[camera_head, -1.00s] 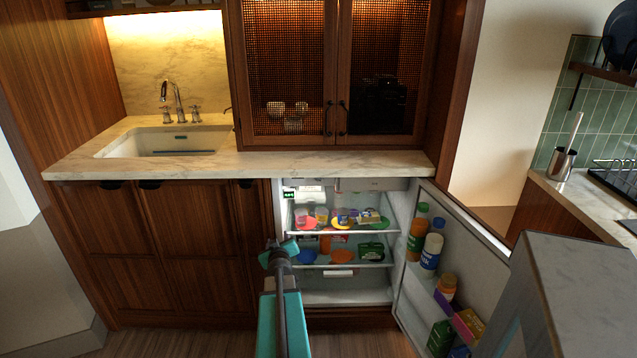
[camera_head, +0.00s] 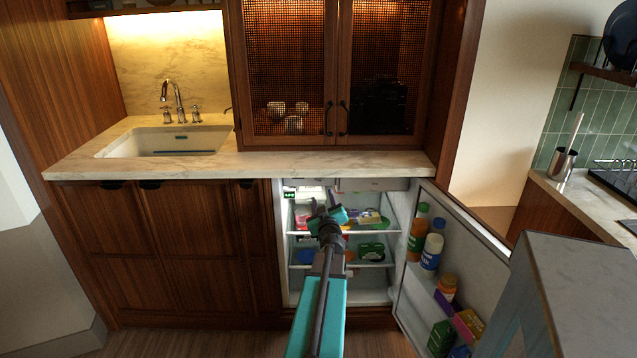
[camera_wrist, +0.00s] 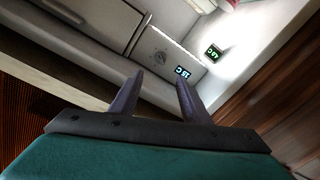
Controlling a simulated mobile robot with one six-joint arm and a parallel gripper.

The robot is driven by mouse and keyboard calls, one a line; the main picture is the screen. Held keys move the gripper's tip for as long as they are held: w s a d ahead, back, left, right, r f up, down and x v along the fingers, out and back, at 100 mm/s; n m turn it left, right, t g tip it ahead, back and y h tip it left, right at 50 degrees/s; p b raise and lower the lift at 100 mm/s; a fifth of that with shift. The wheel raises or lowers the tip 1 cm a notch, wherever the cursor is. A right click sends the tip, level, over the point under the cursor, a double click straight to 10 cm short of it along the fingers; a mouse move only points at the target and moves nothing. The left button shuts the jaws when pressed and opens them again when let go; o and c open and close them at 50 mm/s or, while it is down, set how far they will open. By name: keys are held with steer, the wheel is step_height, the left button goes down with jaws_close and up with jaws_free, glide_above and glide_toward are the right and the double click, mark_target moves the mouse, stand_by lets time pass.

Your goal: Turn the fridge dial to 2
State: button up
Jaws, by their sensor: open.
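The fridge (camera_head: 365,294) stands open under the counter, its door (camera_head: 480,262) swung out to the right. In the wrist view the dial (camera_wrist: 160,57) is a small, pale round shape with faint marks on the fridge's inner panel. Its setting is too small to read. In the head view I cannot make out the dial. My gripper (camera_head: 325,202) is at the upper part of the fridge opening, in front of the top shelf. In the wrist view my gripper (camera_wrist: 159,82) has its two fingers apart and empty, with the dial just beyond the fingertips.
Shelves hold several foods, including a green box (camera_head: 372,251). The counter (camera_head: 330,163) overhangs the fridge.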

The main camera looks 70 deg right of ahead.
mark_target(318, 179)
steer(key=shift+d, duration=0.15)
steer(key=shift+x, duration=6.75)
steer(key=shift+c, duration=0.4)
steer(key=c, duration=1)
